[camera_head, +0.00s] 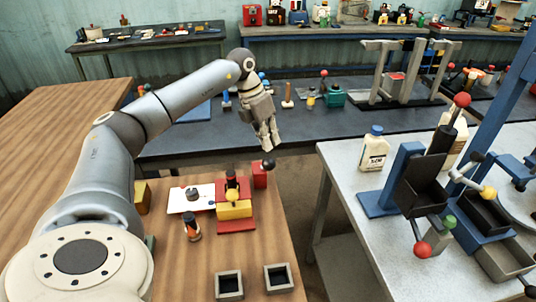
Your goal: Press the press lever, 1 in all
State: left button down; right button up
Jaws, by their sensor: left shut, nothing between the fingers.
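My left arm reaches in from the left, and my left gripper (270,140) hangs fingers down, shut and empty, above the gap beyond the wooden bench. It is apart from every lever. I cannot tell for sure which lever is the press lever. A small red and yellow device (236,211) with a black upright part stands on the wooden bench, below the gripper in the picture. A black knob (268,164) sits by a red block beside it. On the right table, a blue and black machine (419,182) has a tilted lever with a red ball (462,100). My right gripper is out of view.
The wooden bench (262,250) also holds a white plate (180,200), a small dark bottle (192,228) and two square dark trays (229,285). White bottles (374,150) stand on the right table (350,185). A dark bench (300,122) with tools lies behind.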

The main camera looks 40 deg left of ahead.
pick_arm(q)
jog(key=w+a+r+p, duration=0.1)
jog(key=p, duration=0.1)
jog(key=w+a+r+p, duration=0.1)
jog(key=a+r+p, duration=0.1)
jog(key=shift+w+r, duration=0.15)
jog(key=shift+r, duration=0.05)
dwell(0.3)
dwell(0.8)
